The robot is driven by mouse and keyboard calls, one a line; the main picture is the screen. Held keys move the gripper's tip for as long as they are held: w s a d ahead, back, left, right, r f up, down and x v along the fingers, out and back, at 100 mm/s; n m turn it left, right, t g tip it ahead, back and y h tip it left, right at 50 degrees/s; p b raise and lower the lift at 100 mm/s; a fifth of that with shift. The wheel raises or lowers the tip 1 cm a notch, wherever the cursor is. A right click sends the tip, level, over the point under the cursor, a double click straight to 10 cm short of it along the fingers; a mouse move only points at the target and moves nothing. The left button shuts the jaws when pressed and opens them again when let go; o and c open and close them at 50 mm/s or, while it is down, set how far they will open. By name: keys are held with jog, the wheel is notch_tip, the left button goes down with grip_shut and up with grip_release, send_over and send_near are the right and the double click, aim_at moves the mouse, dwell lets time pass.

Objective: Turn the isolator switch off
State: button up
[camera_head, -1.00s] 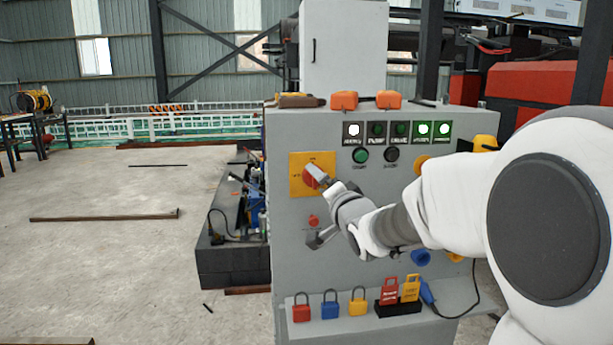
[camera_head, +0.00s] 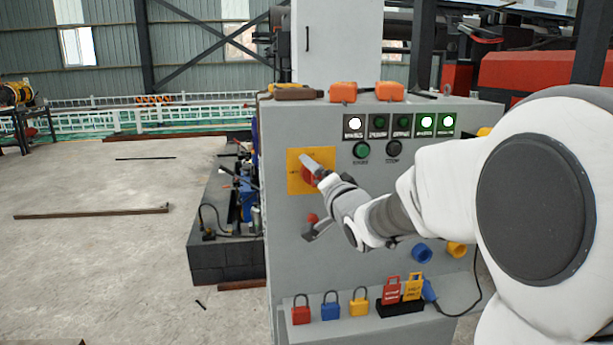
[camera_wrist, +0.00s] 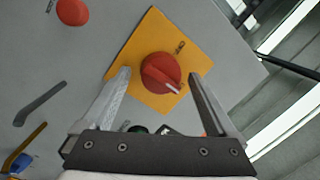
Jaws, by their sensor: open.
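The isolator switch is a red rotary knob (camera_wrist: 161,74) with a pale pointer mark on a yellow square plate (camera_wrist: 203,42). In the head view the plate (camera_head: 294,180) is on the upper left of the grey cabinet front, and the knob (camera_head: 309,176) is partly hidden by my gripper. My gripper (camera_wrist: 158,74) is open, with one finger on each side of the knob in the wrist view. Gaps show between the fingers and the knob, and I cannot tell any contact. In the head view my gripper (camera_head: 310,172) is right at the plate.
A red button (camera_wrist: 72,11) is near the switch on the grey panel (camera_head: 285,240). Indicator lamps (camera_head: 400,125) and push buttons are up and right. Padlocks (camera_head: 330,306) and tags stand on a shelf below. Open floor lies left.

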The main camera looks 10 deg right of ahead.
jog(key=c, duration=1.4)
jog(key=shift+o, duration=0.2)
jog(key=shift+n, duration=0.3)
jog(key=n+b, duration=0.1)
jog(key=n, duration=0.3)
jog(key=shift+a+g, duration=0.1)
jog(key=shift+g, duration=0.2)
jog(key=n+b, duration=0.1)
jog(key=n, duration=0.2)
jog(key=shift+a+h+b, duration=0.1)
jog(key=shift+h+b, duration=0.2)
jog(key=shift+h, duration=0.1)
jog(key=n+h+b, duration=0.1)
jog(key=n+b, duration=0.3)
jog(key=n, duration=0.1)
jog(key=shift+a+g, duration=0.1)
jog(key=shift+g, duration=0.2)
jog(key=shift+r+n+h+b, duration=0.2)
jog(key=shift+n+h+b, duration=0.2)
jog(key=shift+n+b, duration=0.85)
jog(key=shift+n+p, duration=0.3)
jog(key=shift+n, duration=0.45)
